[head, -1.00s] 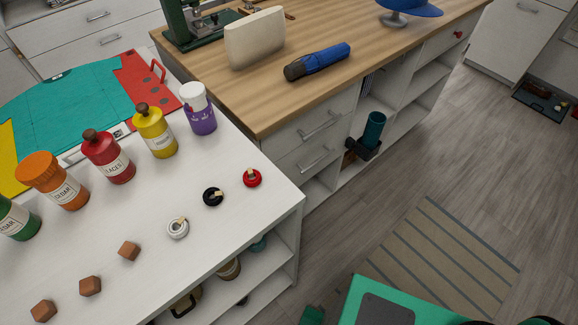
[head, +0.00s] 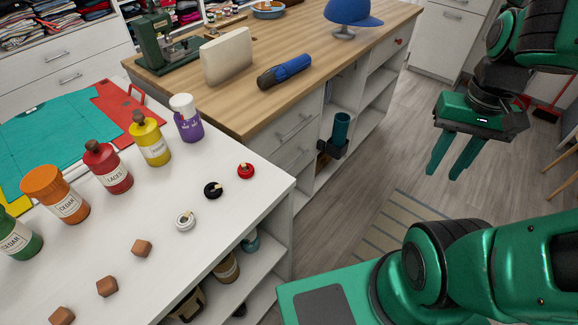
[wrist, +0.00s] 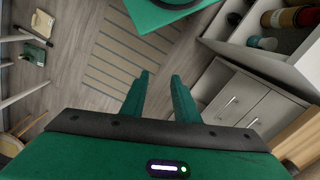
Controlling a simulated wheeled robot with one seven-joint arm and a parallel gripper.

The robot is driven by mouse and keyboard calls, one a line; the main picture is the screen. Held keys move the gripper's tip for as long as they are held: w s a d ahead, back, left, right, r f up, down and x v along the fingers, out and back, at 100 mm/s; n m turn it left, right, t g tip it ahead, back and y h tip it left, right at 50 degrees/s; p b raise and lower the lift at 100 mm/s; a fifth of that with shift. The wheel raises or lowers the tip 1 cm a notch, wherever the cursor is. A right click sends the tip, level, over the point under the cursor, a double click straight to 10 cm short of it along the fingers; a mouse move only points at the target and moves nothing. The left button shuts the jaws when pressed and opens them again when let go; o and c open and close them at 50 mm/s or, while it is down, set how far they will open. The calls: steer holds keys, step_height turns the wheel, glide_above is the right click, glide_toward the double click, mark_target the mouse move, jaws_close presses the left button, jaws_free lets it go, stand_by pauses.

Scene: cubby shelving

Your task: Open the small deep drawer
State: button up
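Two white drawer fronts with bar handles, an upper drawer (head: 283,132) and a lower drawer (head: 293,160), sit in the near end of the wood-topped bench. My green gripper (head: 445,174) hangs over the floor right of the bench, apart from every drawer, fingers pointing down. Its fingers are apart and empty, also in the wrist view (wrist: 161,76).
The bench top (head: 300,50) carries a sewing machine (head: 166,48), a blue roll (head: 284,72) and a blue cap (head: 347,14). A white counter (head: 100,255) with bottles stands at the left. Open cubbies hold a dark cup (head: 341,127). Grey floor (head: 400,150) right of the bench is clear.

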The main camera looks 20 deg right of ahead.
steer(key=shift+a, duration=0.1)
steer(key=w+f+n+y, duration=0.3)
steer(key=w+f, duration=1.1)
steer(key=w, duration=0.3)
steer(key=w+a+f+m+t+y, duration=0.2)
steer(key=w+a+f+t+y, duration=0.25)
steer(key=w+f, duration=0.45)
steer(key=w+a+f+m+t+y, duration=0.2)
steer(key=w+a+f+t+y, duration=0.15)
steer(key=w+f+y, duration=0.55)
steer(key=w+a+f+h, duration=0.3)
steer(key=a+f, duration=0.1)
steer(key=a, duration=0.4)
steer(key=shift+w+a+f, duration=0.2)
steer(key=shift+w+a, duration=0.05)
steer(key=shift+w, duration=0.1)
jaws_close()
